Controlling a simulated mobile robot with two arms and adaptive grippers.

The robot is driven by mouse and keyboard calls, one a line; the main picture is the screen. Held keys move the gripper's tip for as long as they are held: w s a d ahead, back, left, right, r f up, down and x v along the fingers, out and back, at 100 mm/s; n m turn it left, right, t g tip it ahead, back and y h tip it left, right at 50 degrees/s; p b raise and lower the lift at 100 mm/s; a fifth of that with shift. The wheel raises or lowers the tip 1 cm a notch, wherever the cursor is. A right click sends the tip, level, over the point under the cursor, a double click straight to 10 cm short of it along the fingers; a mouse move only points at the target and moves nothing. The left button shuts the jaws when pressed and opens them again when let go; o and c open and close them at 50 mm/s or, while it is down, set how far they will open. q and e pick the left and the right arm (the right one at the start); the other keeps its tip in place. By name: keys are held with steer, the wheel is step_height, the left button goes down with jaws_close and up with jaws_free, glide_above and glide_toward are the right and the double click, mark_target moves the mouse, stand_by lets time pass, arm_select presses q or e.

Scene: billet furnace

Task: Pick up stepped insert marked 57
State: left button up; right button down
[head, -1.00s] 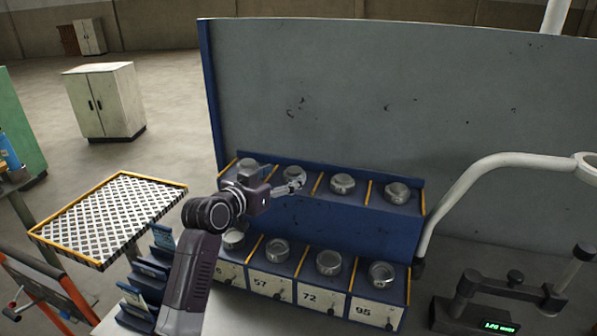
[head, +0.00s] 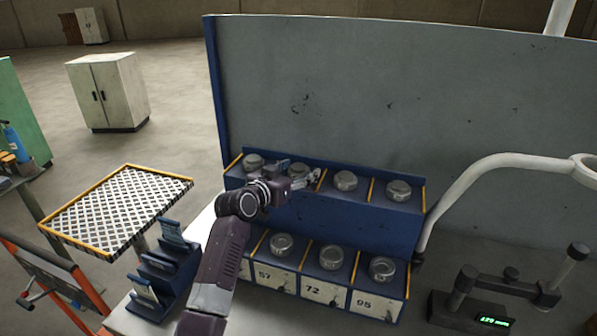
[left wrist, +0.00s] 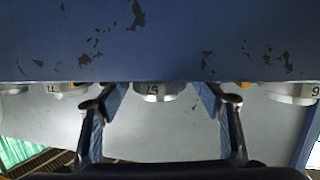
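My left gripper (head: 306,180) is at the upper row of the blue stepped rack, partly in front of the second metal insert from the left (head: 298,170). In the left wrist view the gripper (left wrist: 160,108) is open, with its two fingers apart. A round metal insert (left wrist: 158,91) shows in the gap between them, and its mark seems to read 57, small and hard to read. I cannot tell if the fingers touch it. The lower row has a label 57 (head: 263,275) under another round insert (head: 281,245). My right gripper is not in view.
Other inserts stand close on both sides, one to the right (head: 345,180) and one to the left (head: 253,162). The tall grey panel (head: 400,100) rises behind the rack. A gauge with a green display (head: 492,320) stands at the right. A checkered tray (head: 115,210) is at the left.

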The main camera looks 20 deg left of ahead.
arm_select(q)
steer(key=shift+w+f, duration=0.1)
steer(key=c, duration=1.5)
steer(key=shift+r, duration=0.2)
jaws_close()
